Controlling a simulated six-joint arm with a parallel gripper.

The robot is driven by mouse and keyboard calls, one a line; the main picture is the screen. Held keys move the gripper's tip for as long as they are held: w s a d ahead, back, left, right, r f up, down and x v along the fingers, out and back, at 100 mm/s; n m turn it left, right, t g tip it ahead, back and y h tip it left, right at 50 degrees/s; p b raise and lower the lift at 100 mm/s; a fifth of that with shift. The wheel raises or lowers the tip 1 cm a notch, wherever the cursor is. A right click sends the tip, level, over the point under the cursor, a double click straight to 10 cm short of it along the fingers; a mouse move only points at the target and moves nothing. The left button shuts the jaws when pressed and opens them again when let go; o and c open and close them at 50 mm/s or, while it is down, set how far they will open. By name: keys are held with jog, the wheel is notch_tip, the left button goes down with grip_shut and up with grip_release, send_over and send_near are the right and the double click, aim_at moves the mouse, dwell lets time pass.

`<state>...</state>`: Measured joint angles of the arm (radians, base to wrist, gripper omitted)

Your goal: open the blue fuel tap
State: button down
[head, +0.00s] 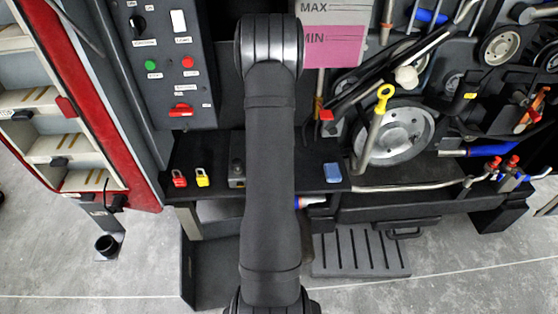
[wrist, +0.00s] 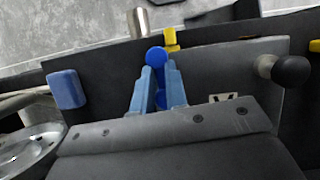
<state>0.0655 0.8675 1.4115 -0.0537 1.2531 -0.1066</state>
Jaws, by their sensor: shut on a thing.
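In the wrist view, the blue fuel tap (wrist: 155,55) shows as a bright blue rounded end with more blue below it, between my fingers. My gripper (wrist: 160,80) has two light blue fingers, shut on the tap, one on each side. The tap's base is hidden behind the fingers and the dark gripper body. In the head view, my arm covers the tap and my gripper. I cannot tell the tap's exact turn angle.
A blue block (head: 333,172) sits on the black shelf, right of my arm. Red (head: 179,179) and yellow (head: 202,178) padlocks lie left of it. A black round knob (wrist: 290,71) stands near my gripper in the wrist view. A control panel (head: 165,100) rises at the left; pipes and pulleys crowd the right.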

jog(key=shift+a+m, duration=0.15)
jog(key=shift+m, duration=0.35)
jog(key=c, duration=1.4)
grip_release()
jog(key=shift+c, duration=0.2)
jog(key=shift+r, duration=0.1)
jog(key=v, duration=1.7)
jog(key=shift+d+r, duration=0.2)
jog(key=shift+d, duration=0.15)
jog(key=shift+f, duration=0.15)
